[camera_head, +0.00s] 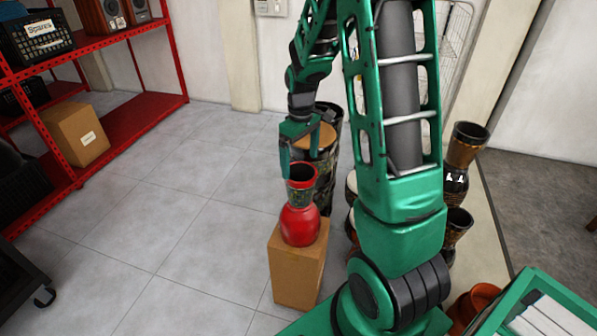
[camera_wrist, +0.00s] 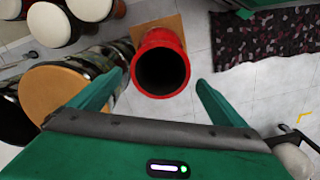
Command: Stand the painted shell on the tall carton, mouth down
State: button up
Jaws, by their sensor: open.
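The painted shell (camera_head: 299,222) is red with a patterned neck band. It stands upright on the tall carton (camera_head: 296,277), its bulging end down and a dark open end up. In the wrist view, the open end of the shell (camera_wrist: 176,38) faces the camera, with a corner of the brown carton (camera_wrist: 165,22) behind it. My gripper (camera_head: 301,160) is open and empty, just above and behind the shell's upper rim. In the wrist view, the fingers of my gripper (camera_wrist: 155,88) are spread either side of the rim, with gaps and no visible contact.
A tall dark drum with a tan head (camera_head: 327,137) stands right behind the carton. More goblet drums (camera_head: 465,150) stand to the right, partly behind my arm. A red shelf (camera_head: 130,125) with a box is at left. The floor left of the carton is clear.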

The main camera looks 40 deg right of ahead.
jog(key=s+r+m, duration=0.4)
jog(key=s+r, duration=0.6)
jog(key=s, duration=0.4)
jog(key=s+a+r+m, duration=0.2)
jog(key=s+m, duration=0.3)
jog(key=s, duration=1)
jog(key=shift+a+r, duration=0.2)
jog(key=shift+a, duration=0.15)
jog(key=shift+w, duration=0.1)
